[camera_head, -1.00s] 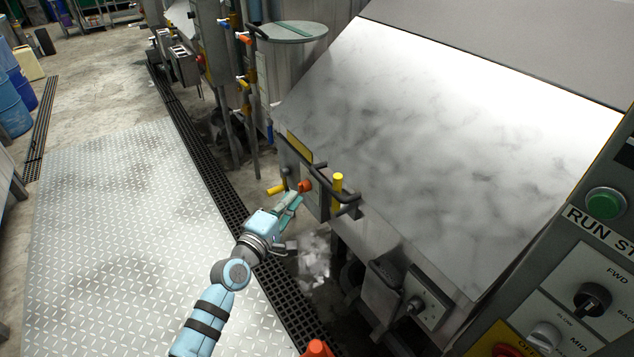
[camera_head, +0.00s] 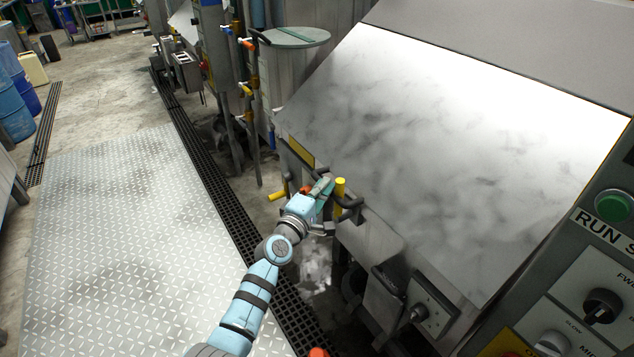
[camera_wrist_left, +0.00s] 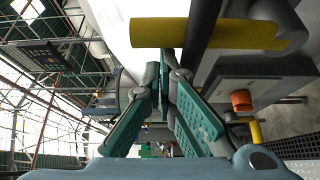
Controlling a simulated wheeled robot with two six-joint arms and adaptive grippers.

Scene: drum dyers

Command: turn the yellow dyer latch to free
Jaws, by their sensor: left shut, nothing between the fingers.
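The yellow latch grip (camera_head: 340,188) stands upright on the front edge of the large metal dyer, beside a dark bent bar. It also shows in the wrist view as a yellow cylinder (camera_wrist_left: 200,33) across the top, with a dark bar crossing it. My left gripper (camera_head: 324,186) is just left of the grip. In the wrist view its teal-padded fingers (camera_wrist_left: 165,72) converge just below the cylinder with nothing between them; I cannot tell whether they touch it. My right gripper is out of view.
A lower yellow handle (camera_head: 277,196) and an orange knob (camera_head: 305,189) sit left of my gripper. The dyer's sloped lid (camera_head: 450,150) rises behind. A control panel (camera_head: 590,270) stands at right. The metal floor plate (camera_head: 110,250) at left is clear.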

